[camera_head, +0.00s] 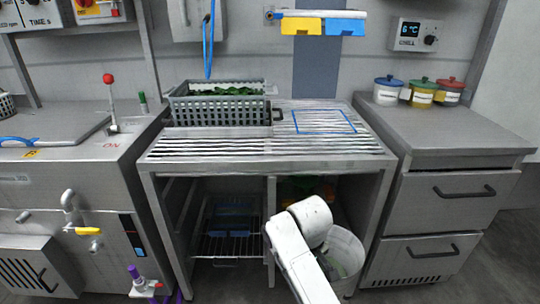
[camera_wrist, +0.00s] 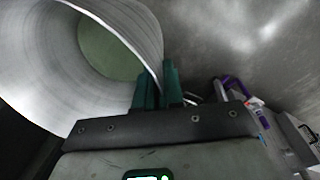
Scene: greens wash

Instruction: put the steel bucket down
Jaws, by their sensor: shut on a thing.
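The steel bucket (camera_head: 349,246) is in front of the right bay under the slatted steel stand, in the head view. It is pale grey with its mouth facing up, partly covered by my white arm. In the wrist view the bucket (camera_wrist: 40,62) fills the upper left, and I see into its mouth to a greenish bottom. My gripper (camera_wrist: 158,80) has dark green fingers, shut on the bucket's rim wall. In the head view the fingers are hidden behind my arm. I cannot tell whether the bucket's base touches the floor.
The stand's slatted top (camera_head: 270,143) carries a grey crate (camera_head: 220,112) of greens and a blue outlined square (camera_head: 325,121). A wire shelf (camera_head: 228,247) is in the left bay. A drawer cabinet (camera_head: 440,205) stands right; a steel sink unit (camera_head: 65,190) stands left.

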